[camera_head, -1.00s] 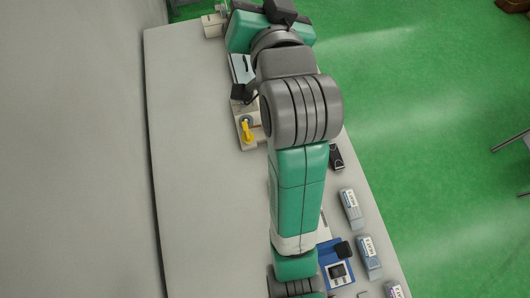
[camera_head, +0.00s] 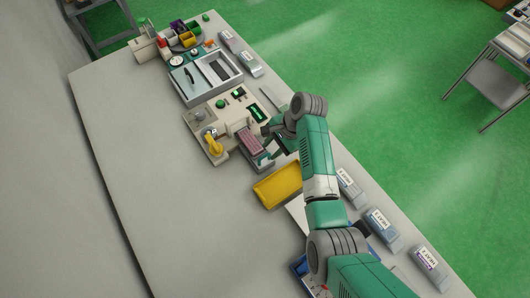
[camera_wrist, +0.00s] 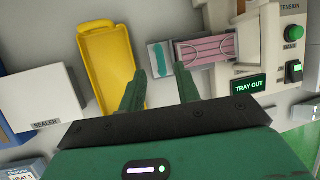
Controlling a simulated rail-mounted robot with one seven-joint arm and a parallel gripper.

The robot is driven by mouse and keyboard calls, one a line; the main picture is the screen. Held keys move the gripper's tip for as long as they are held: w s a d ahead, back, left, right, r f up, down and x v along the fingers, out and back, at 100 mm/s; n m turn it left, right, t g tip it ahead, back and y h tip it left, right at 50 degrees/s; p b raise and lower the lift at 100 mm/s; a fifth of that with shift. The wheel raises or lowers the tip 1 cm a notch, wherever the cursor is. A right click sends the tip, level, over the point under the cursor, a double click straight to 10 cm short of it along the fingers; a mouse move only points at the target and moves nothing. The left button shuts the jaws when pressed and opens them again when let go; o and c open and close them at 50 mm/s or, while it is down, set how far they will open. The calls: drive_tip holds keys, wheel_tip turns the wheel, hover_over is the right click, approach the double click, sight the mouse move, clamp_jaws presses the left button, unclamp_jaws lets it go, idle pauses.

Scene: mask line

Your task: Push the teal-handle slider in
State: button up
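The slider's teal handle (camera_wrist: 161,57) shows in the wrist view on the outer end of a light tray. The tray carries a pink pleated mask (camera_wrist: 207,48), and in the head view the tray (camera_head: 252,143) sticks out of a beige machine (camera_head: 206,125). The machine's display (camera_wrist: 248,86) reads "TRAY OUT". My gripper (camera_wrist: 159,80) has its two green fingers apart with nothing between them. The teal handle appears just beyond the fingertips, and I cannot tell whether they touch it. In the head view my arm partly hides the gripper and the tray end.
A yellow tray (camera_head: 278,184) lies close beside the slider. A white box marked "SEALER" (camera_wrist: 38,103) is left in the wrist view. A yellow lever (camera_head: 213,146) stands on the machine. Several labelled packs line the table's right edge. The table's left part is clear.

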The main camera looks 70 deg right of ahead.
sight(265, 156)
drive_tip(key=x, duration=0.3)
drive_tip(key=shift+w+f, duration=0.15)
drive_tip(key=shift+f, duration=0.05)
clamp_jaws()
